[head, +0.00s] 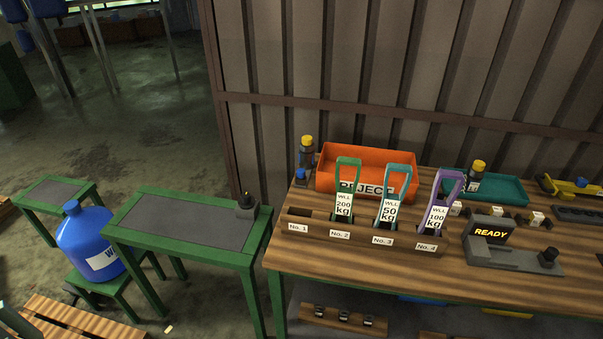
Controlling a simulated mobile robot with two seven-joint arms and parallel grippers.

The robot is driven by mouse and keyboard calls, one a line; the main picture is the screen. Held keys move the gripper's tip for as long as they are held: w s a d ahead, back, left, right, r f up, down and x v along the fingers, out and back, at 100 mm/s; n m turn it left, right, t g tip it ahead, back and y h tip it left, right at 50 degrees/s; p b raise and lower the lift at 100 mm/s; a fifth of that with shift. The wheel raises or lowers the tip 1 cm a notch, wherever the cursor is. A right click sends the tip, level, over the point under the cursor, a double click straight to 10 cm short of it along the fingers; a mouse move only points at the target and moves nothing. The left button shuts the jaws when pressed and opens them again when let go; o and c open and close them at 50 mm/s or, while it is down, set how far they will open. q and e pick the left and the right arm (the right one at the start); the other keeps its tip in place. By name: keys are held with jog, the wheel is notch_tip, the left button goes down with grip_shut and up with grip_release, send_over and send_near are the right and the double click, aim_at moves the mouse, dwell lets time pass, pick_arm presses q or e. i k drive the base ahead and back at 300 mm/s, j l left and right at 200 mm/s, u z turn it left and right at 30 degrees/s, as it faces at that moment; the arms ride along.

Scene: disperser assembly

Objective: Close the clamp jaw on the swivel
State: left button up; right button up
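Neither gripper shows in the head view. I cannot make out for certain a clamp jaw or a swivel. A small dark fitting with a yellow tip (246,204) stands on the right corner of the green-framed table (180,225).
A rack (360,244) holds green, teal and purple tagged slings; slot No. 1 looks empty. Behind are an orange reject bin (375,158) and a teal tray (505,187). A device reads READY (490,231). A blue bottle (88,238) stands left on a low stand.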

aim_at(300, 178)
jog(key=i+l+z, duration=0.15)
jog(key=i+z, duration=0.15)
jog(key=z, duration=0.15)
jog(key=i+z, duration=0.25)
jog(key=z, duration=0.15)
